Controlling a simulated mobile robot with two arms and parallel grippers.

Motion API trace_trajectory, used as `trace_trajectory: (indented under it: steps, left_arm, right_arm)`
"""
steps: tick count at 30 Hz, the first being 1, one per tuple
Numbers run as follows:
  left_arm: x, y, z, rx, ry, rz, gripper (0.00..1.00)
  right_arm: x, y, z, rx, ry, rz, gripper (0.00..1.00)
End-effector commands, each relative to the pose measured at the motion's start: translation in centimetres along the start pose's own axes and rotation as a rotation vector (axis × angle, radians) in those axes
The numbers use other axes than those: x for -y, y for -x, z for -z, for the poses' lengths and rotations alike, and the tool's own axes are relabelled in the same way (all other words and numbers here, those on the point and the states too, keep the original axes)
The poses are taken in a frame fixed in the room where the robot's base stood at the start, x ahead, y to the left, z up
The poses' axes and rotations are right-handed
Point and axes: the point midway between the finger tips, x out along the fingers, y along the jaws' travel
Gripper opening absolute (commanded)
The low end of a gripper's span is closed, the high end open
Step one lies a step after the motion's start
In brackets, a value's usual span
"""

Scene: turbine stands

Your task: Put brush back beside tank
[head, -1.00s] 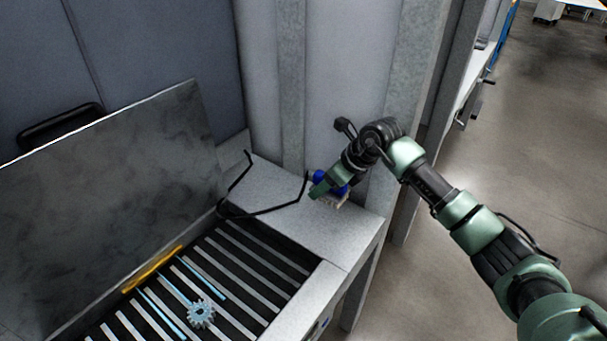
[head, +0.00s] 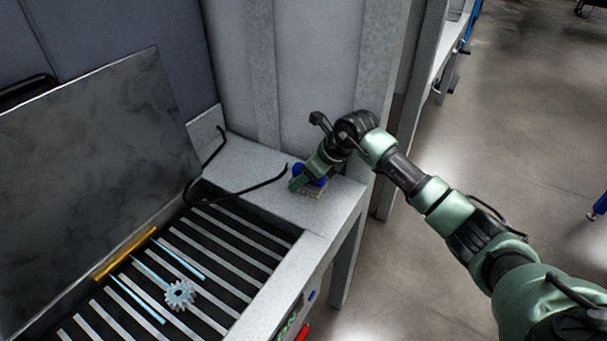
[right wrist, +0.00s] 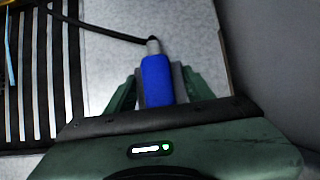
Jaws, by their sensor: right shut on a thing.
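The brush (head: 313,190) has a blue handle and a pale lower part. It is at the right end of the tank's grey top ledge (head: 262,168), and I cannot tell whether it touches the ledge. My right gripper (head: 303,180) is shut on its handle; the blue handle (right wrist: 157,80) also shows between the green fingers in the right wrist view (right wrist: 158,90). The tank (head: 215,265) has a slatted grate and a raised grey lid (head: 95,180). My left gripper is not in view.
A pale gear (head: 180,294) and thin blue rods (head: 140,298) lie on the grate, with a yellow bar (head: 126,254) along the lid's foot. A wall panel stands close behind; open floor lies right.

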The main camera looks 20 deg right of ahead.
Motion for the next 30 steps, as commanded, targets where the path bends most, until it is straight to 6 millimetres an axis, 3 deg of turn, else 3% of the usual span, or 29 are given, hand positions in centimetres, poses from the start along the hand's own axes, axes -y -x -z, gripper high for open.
trace_trajectory:
  steps: [20,21,23,30]
  left_arm:
    - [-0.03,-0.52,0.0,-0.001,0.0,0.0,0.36]
    - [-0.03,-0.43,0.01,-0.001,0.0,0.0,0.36]
    - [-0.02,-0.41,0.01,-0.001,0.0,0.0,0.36]
    - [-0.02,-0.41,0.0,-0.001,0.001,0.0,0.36]
  right_arm:
    - [0.04,-0.47,0.3,0.0,0.0,0.001,0.15]
    - [0.04,-0.39,0.24,0.001,0.0,0.001,0.61]
    - [0.04,-0.38,0.23,0.001,0.0,0.001,0.78]
    - [0.03,-0.4,0.26,0.0,0.0,0.001,0.78]
